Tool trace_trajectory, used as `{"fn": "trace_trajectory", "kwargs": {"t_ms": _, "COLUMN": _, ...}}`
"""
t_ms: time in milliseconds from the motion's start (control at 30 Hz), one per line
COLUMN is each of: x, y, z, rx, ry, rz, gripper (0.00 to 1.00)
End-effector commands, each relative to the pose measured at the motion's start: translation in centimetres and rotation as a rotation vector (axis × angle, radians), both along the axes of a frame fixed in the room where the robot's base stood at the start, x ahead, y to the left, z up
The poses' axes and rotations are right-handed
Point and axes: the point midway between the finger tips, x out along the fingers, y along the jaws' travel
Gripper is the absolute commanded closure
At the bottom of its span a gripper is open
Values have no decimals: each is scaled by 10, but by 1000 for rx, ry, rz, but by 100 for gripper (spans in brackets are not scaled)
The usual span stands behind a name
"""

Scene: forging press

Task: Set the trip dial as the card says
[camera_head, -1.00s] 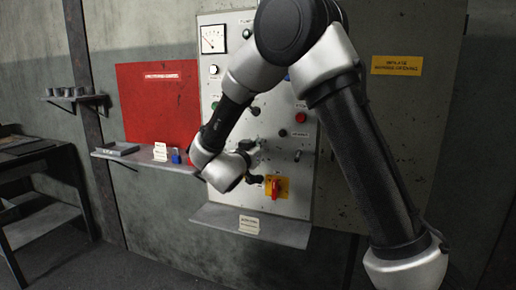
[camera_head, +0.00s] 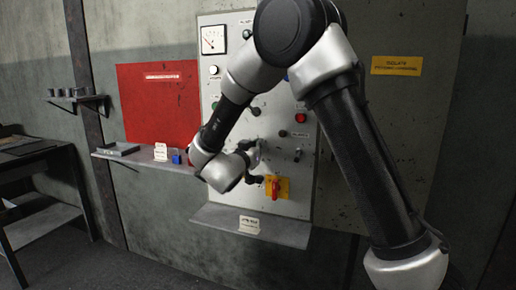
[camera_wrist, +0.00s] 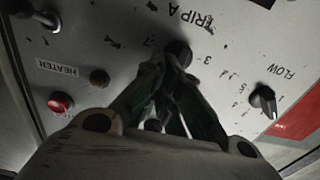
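The trip dial (camera_wrist: 178,50) is a dark round knob on the pale panel, under the printed words "TRIP A". Figures 3 and 7 show around it in the wrist view. My gripper (camera_wrist: 167,72) has its two fingers drawn together at the knob and looks shut on it. The fingers hide part of the dial, so its pointer cannot be read. In the head view my gripper (camera_head: 256,150) is at the panel, with my wrist in front of the dial. Small white cards stand on the left shelf (camera_head: 160,152) and the lower shelf (camera_head: 249,225); their print is too small to read.
A flow knob (camera_wrist: 263,99), a red button (camera_wrist: 60,102) and a lever (camera_wrist: 38,16) are near the dial. A red-handled switch (camera_head: 275,188) is below my gripper. A blue padlock (camera_head: 176,158) is on the left shelf. A gauge (camera_head: 213,39) is at the panel top.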

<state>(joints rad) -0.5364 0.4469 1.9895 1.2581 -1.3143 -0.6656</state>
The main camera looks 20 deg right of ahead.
Motion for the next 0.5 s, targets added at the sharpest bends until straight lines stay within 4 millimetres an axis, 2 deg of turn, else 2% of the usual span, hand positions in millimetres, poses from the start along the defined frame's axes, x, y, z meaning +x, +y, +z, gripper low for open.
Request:
{"fn": "trace_trajectory", "kwargs": {"t_ms": 33, "x": 3, "y": 6, "z": 2, "rx": 2, "ry": -4, "rz": 16, "gripper": 100}}
{"fn": "trace_trajectory", "kwargs": {"t_ms": 500, "x": 5, "y": 9, "z": 1, "rx": 4, "ry": -4, "rz": 18, "gripper": 100}}
